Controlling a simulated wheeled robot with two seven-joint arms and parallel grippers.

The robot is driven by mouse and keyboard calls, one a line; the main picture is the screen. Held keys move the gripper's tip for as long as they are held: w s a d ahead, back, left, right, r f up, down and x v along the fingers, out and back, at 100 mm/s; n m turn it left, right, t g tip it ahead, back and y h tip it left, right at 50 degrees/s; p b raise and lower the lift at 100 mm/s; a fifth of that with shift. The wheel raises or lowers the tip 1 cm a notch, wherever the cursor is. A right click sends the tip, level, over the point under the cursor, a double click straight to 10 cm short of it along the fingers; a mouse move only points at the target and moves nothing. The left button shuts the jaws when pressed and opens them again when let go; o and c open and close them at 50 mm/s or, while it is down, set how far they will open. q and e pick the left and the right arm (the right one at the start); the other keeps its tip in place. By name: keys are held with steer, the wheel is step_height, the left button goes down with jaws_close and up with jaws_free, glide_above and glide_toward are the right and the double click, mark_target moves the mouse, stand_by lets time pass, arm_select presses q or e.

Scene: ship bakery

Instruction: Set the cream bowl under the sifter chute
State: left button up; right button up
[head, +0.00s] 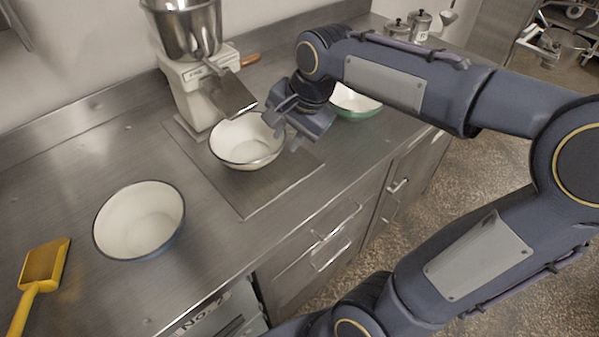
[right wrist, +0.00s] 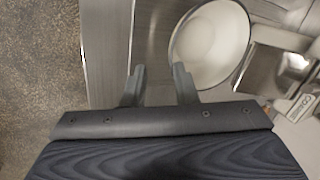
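The cream bowl (head: 245,150), pale with a thin dark rim, sits upright on a flat metal plate (head: 250,201), below the angled sifter chute (head: 233,97). My right gripper (head: 283,132) is at the bowl's right rim, with its fingers apart. In the right wrist view the gripper (right wrist: 160,75) has one finger overlapping the rim of the bowl (right wrist: 215,45) and the other finger outside it. I cannot tell whether either finger touches the bowl. The chute (right wrist: 265,70) shows beside the bowl there. My left gripper is not in view.
A blue-sided bowl (head: 140,220) stands at the front left, near a yellow scoop (head: 44,262). A green bowl (head: 358,104) is partly hidden behind my right arm. Canisters (head: 420,24) stand at the back. Counter between the blue-sided bowl and the plate is clear.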

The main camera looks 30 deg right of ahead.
steer(key=s+a+f+n+y, duration=0.1)
steer(key=s+a+f+n, duration=0.1)
steer(key=s+n, duration=0.4)
steer(key=s+a+f+n+t+y, duration=0.1)
steer(key=s+a+f+n, duration=0.2)
steer(key=s, duration=0.7)
steer(key=f+n, duration=0.1)
steer(key=n, duration=0.1)
steer(key=shift+s+a+f+n+t, duration=0.2)
steer(key=shift+f+n+t, duration=0.1)
steer(key=shift+n, duration=0.1)
